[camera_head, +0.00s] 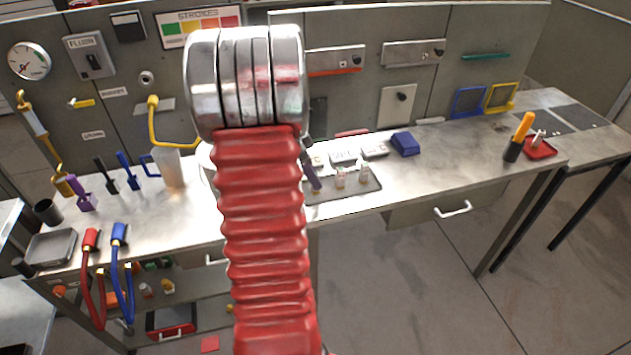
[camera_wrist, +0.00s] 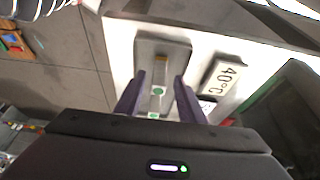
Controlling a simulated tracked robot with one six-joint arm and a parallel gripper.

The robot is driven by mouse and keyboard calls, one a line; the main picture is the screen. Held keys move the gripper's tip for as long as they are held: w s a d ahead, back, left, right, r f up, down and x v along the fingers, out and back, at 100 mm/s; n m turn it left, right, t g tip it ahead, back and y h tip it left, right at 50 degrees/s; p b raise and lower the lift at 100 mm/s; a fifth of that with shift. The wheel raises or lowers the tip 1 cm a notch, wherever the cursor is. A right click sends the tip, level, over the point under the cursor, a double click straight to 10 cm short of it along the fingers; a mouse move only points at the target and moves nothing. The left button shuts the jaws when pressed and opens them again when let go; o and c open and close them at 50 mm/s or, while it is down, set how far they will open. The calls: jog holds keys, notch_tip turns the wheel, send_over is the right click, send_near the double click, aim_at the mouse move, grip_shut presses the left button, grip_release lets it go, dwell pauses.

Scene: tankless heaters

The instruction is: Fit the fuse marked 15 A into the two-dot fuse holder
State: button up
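My gripper (camera_wrist: 160,80) shows in the wrist view with two purple fingers spread apart. A small pale piece with green spots (camera_wrist: 158,91) lies between the fingers, with gaps visible on both sides. I cannot tell whether it is a fuse or part of a holder. A grey plate (camera_wrist: 150,46) with a brownish tab lies just beyond the fingertips. In the head view, small pale upright pieces (camera_head: 340,178) stand on a dark tray (camera_head: 330,195), beside one purple finger. No 15 A marking or two-dot holder can be made out. My arm hides part of the bench.
A block marked 40°C (camera_wrist: 228,78) stands right of the fingers. On the bench, a blue block (camera_head: 405,144) sits behind the tray, and a red dish (camera_head: 541,151) lies far right. The bench between them is mostly clear. A grey panel (camera_head: 440,85) rises behind.

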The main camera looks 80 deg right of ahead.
grip_shut()
dwell(0.4)
notch_tip(320, 180, up, 10)
dwell(0.6)
dwell(0.4)
